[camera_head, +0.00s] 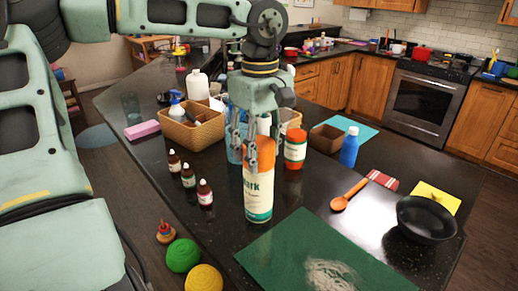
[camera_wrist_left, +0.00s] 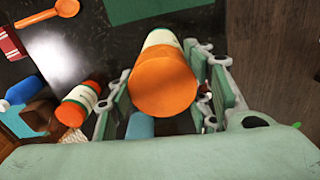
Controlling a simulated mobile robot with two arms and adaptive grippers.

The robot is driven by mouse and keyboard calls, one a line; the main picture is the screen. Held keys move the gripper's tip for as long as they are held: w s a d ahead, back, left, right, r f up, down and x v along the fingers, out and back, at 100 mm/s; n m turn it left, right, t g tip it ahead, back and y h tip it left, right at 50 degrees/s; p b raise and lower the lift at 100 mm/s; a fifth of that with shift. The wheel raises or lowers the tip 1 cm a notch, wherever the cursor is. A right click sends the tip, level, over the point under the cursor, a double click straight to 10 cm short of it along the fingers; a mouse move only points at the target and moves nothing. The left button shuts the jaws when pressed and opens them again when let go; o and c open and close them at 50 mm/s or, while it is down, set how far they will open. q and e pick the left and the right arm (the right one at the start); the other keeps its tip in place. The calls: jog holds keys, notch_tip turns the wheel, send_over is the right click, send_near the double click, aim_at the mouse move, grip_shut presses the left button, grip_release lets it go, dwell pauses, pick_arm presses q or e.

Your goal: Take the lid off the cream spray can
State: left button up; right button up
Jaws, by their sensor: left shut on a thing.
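The cream spray can (camera_head: 257,193) stands upright on the dark counter, with a green band near its base. Its orange lid (camera_head: 262,152) is on top of it. My left gripper (camera_head: 251,148) comes down from above with its fingers on either side of the lid, shut on it. In the left wrist view the orange lid (camera_wrist_left: 163,84) fills the space between the fingers of the left gripper (camera_wrist_left: 165,100), and the cream body (camera_wrist_left: 162,38) shows beyond it. I cannot see a gap between lid and can. My right gripper is not in view.
An orange-topped jar (camera_head: 295,148) stands just right of the can. Several dark dropper bottles (camera_head: 188,176) stand to its left, and a wicker basket (camera_head: 190,130) is behind. A green mat (camera_head: 300,255), orange spoon (camera_head: 348,195), black bowl (camera_head: 427,217) and blue bottle (camera_head: 349,148) lie nearer or right.

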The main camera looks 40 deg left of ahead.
aim_at(261, 139)
pick_arm(q)
jog(key=shift+r, duration=0.55)
jog(key=r, duration=0.1)
jog(key=r+b, duration=0.1)
jog(key=w+r, duration=0.1)
jog(key=shift+a+r, duration=0.35)
jog(key=w+a+r, duration=0.5)
jog(key=w+r, duration=0.1)
jog(key=w, duration=0.2)
jog(key=shift+w+a+p, duration=0.3)
jog(key=shift+w+a, duration=0.05)
jog(key=shift+a, duration=0.05)
